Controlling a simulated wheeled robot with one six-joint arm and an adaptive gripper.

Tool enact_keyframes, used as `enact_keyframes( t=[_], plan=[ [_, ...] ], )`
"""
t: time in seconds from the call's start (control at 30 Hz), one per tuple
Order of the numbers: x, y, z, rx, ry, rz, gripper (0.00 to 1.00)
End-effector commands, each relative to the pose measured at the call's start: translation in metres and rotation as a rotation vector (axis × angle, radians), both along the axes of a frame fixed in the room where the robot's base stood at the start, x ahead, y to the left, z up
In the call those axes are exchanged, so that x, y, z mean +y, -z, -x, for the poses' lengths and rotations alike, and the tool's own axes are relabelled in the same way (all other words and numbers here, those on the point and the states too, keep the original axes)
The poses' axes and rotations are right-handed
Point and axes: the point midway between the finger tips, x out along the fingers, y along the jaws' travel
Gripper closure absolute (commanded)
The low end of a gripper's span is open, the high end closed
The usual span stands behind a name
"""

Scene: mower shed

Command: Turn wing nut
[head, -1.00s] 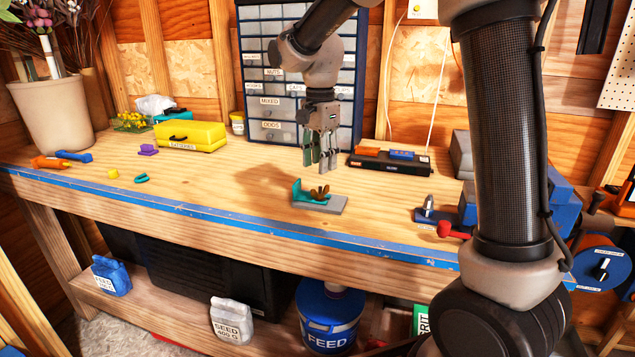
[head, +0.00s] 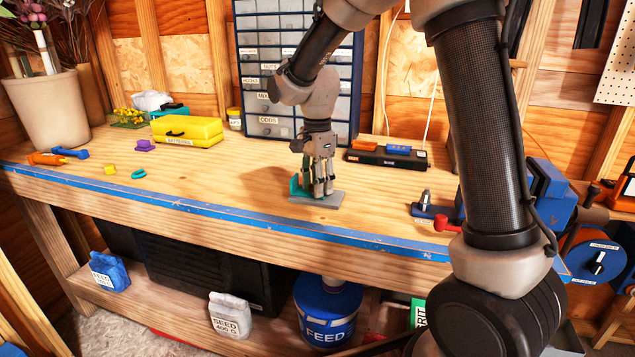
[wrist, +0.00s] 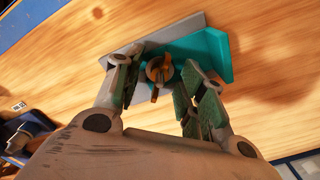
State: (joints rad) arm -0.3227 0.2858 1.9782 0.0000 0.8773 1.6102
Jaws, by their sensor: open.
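The wing nut (wrist: 158,72) is brown-orange and sits on a round grey stud in the wrist view. It is on a teal bracket (wrist: 213,52) fixed to a flat grey plate (wrist: 152,43) on the bench. In the head view the plate (head: 328,201) and the teal bracket (head: 295,187) show at the bench's front middle, and my fingers hide the wing nut. My gripper (wrist: 157,80) points down over the nut with its fingers apart, one on each side of it. I cannot tell whether either finger touches the nut.
A black strip with orange and blue blocks (head: 388,155) lies behind right. A drawer cabinet (head: 300,70) stands at the back. A yellow case (head: 187,132) and small loose parts lie left. A vise-like blue tool (head: 430,210) stands right. The bench's blue front edge (head: 230,216) is close.

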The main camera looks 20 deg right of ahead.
Motion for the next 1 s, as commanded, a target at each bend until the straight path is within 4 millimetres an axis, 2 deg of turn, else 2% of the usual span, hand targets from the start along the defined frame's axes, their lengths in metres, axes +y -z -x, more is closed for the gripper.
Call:
enact_keyframes(
  t=[0.17, 0.4, 0.77, 1.0],
  plan=[
    [0.0, 0.0, 0.0, 0.0, 0.0, 0.0, 0.6],
    [0.0, -0.0002, 0.0001, 0.0, 0.0, 0.0, 1.0],
    [0.0, -0.0004, 0.0, 0.0, -0.032, 0.0, 1.0],
    [0.0, -0.0005, 0.0, 0.0, -0.161, 0.0, 1.0]
  ],
)
